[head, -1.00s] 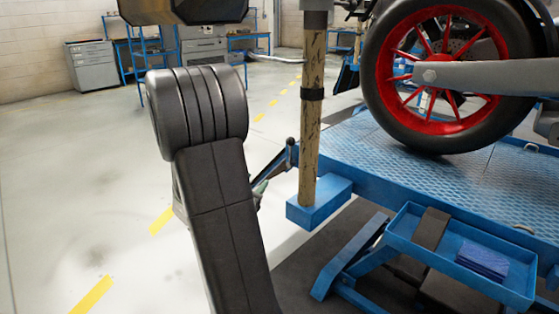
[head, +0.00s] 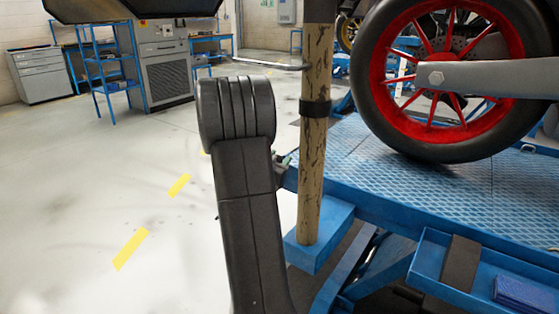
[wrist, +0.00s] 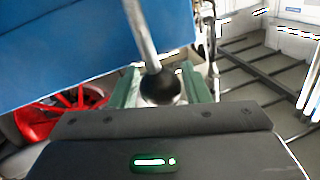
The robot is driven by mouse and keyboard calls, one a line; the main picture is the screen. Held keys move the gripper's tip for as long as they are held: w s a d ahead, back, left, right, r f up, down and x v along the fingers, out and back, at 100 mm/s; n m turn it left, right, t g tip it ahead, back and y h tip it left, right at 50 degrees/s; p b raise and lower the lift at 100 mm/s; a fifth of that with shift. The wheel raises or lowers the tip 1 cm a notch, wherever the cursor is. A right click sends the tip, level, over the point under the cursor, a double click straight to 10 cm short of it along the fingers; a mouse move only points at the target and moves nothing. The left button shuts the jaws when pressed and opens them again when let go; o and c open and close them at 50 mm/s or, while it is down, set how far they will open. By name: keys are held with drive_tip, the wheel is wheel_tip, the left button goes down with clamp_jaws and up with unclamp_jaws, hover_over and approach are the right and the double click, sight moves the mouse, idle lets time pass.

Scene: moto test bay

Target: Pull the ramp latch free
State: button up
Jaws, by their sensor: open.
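The ramp latch shows in the wrist view as a grey metal rod (wrist: 142,35) ending in a black ball knob (wrist: 162,88). My gripper (wrist: 160,82) is open, with one green finger on each side of the knob. The knob lies between the fingers; I cannot tell whether either touches it. In the head view my gripper (head: 282,162) is a small greenish patch beside the blue lift platform (head: 395,185), mostly hidden behind my arm. The latch cannot be made out there.
A worn wooden post (head: 312,170) stands on a blue block right of my arm. A motorcycle wheel with red spokes (head: 445,75) rests on the platform. A blue tray (head: 430,262) hangs at the lower right. The floor on the left is open.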

drive_tip(key=shift+w+d, duration=0.1)
drive_tip(key=shift+w, duration=0.3)
clamp_jaws()
drive_tip(key=shift+w+a+r+n+p, duration=0.2)
drive_tip(key=shift+r+n+p, duration=0.1)
drive_tip(key=shift+p, duration=0.7)
drive_tip(key=shift+w+a+f+n+g+p, duration=0.15)
drive_tip(key=shift+w+a+f+n+p, duration=0.3)
drive_tip(key=shift+p, duration=0.8)
drive_tip(key=shift+w+a+n+g+p, duration=0.15)
drive_tip(key=shift+a+n+p, duration=0.25)
drive_tip(key=shift+n+p, duration=0.6)
drive_tip(key=shift+w+a+f+n+g+p, duration=0.1)
drive_tip(key=shift+w+a+f+n+p, duration=0.25)
drive_tip(key=shift+p, duration=1.15)
drive_tip(key=shift+a, duration=0.1)
